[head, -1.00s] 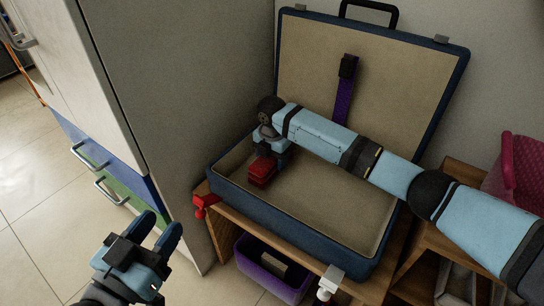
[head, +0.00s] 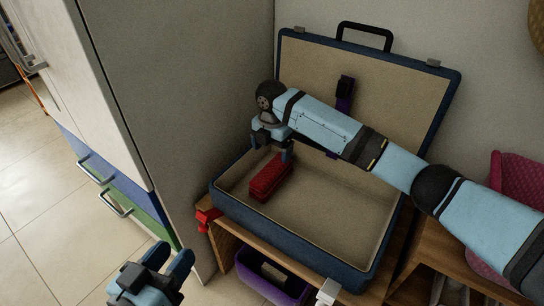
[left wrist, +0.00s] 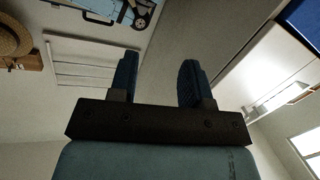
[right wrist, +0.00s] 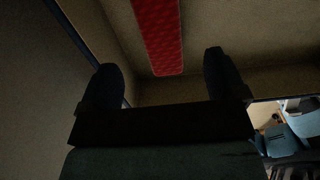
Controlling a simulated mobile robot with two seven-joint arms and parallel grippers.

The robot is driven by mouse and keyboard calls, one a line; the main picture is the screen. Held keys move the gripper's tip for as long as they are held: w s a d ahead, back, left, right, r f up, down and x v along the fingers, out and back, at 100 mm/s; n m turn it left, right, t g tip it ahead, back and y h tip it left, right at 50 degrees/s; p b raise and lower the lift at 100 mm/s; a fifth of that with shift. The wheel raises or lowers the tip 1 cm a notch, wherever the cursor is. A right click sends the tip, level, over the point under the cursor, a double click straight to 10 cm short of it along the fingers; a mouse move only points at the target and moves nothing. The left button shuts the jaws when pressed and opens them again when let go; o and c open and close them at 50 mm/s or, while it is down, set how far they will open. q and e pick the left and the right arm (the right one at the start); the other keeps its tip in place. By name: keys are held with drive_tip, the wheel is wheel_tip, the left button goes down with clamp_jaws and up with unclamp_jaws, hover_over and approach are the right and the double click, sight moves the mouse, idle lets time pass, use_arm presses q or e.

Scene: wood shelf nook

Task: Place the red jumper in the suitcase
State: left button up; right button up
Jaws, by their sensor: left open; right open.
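The red jumper (head: 270,177), a folded red block, lies in the left part of the open blue suitcase (head: 300,238) on its beige lining. It also shows in the right wrist view (right wrist: 160,35), just beyond and between the fingertips. My right gripper (head: 272,150) is open above the jumper's far end and apart from it. In the right wrist view its fingers (right wrist: 168,80) are spread with nothing between them. My left gripper (head: 168,262) is open and empty at the lower left, outside the suitcase; its spread fingers show in the left wrist view (left wrist: 158,80).
The suitcase stands on a wooden shelf (head: 228,236), its lid raised against the wall. A tall cabinet (head: 190,130) stands close on the left. A purple bin (head: 270,280) sits below, and a pink basket (head: 512,190) is at right. Floor at left is clear.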

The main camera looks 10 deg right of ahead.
drive_tip(key=shift+r+p, duration=0.3)
drive_tip(key=shift+r, duration=1.05)
